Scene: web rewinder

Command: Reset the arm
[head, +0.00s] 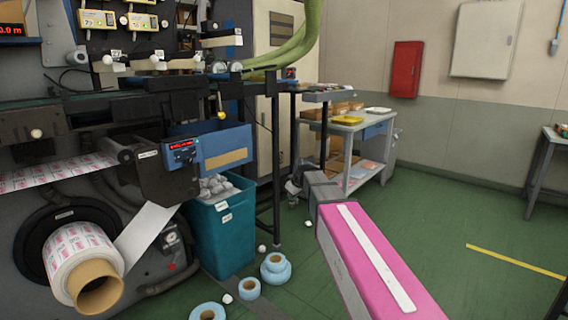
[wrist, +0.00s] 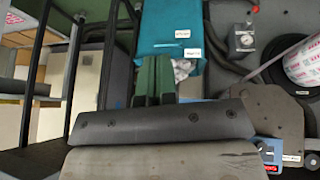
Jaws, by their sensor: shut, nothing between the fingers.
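My arm (head: 365,260) reaches from the lower right of the head view toward the middle, with a pink link bearing a white strip and a dark grey section beyond it. My gripper (wrist: 154,62) shows in the wrist view as green and dark fingers, shut and empty. Behind the fingertips in that picture is the teal bin (wrist: 172,32); they appear apart from it, but the distance is unclear. The fingers cannot be made out in the head view.
The rewinder has a printed roll (head: 75,250) at lower left. The teal bin (head: 222,235) holds white scraps. Blue rolls (head: 275,268) lie on the floor. A grey worktable (head: 345,125) stands behind my arm.

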